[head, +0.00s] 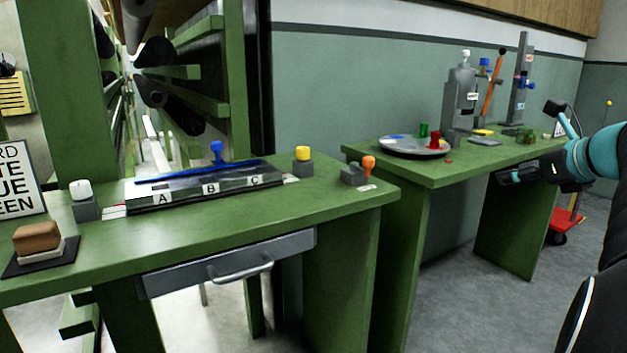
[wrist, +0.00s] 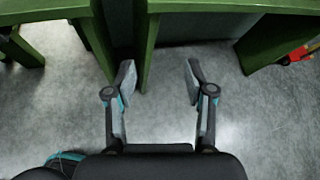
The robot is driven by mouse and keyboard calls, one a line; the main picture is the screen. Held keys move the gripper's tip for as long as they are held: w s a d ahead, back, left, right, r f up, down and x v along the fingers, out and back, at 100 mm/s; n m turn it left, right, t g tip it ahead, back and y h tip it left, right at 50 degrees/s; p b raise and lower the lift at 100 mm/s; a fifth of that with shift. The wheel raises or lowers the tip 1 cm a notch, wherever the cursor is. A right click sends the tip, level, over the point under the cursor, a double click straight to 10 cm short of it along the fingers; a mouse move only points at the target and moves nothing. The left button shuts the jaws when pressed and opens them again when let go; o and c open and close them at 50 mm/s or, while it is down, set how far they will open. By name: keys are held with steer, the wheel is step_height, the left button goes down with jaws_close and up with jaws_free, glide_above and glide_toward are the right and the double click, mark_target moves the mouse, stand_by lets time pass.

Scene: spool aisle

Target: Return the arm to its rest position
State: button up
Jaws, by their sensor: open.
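My gripper (wrist: 160,82) is open and empty in the wrist view, with its two fingers spread apart over grey floor. Green table edges lie beyond the fingertips. In the head view my arm comes in from the right edge, and my gripper (head: 503,178) is beside the right green table (head: 455,172), in front of its front edge. The gripper appears apart from the table, though the exact gap cannot be told. Nothing is held between the fingers.
The left green table (head: 230,220) bears a labelled A, B, C rack (head: 205,188), a brown block (head: 37,236) and several coloured knobs. Its grey drawer (head: 230,262) looks shut. The right table bears a round grey plate (head: 415,148). A red cart (head: 567,222) stands behind. Grey floor (head: 450,290) is open.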

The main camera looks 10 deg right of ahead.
steer(key=s+a+f+n+g, duration=0.2)
steer(key=a+f+n, duration=0.25)
steer(key=a, duration=0.25)
steer(key=s+a+f+n+g+y, duration=0.1)
steer(key=s+a+f+n, duration=0.15)
steer(key=a+n, duration=0.4)
steer(key=s+a+f+n+g, duration=0.2)
steer(key=a+f+n, duration=0.2)
steer(key=a, duration=0.5)
steer(key=s+a+f+n+g+h, duration=0.1)
steer(key=s+a+f+n+h, duration=0.1)
steer(key=s+a+f+n, duration=0.6)
steer(key=s+f+n, duration=0.4)
steer(key=s+n, duration=0.1)
steer(key=n, duration=0.3)
steer(key=shift+a+f+n+g, duration=0.2)
steer(key=shift+a+n+g, duration=0.1)
steer(key=shift+a+g, duration=0.1)
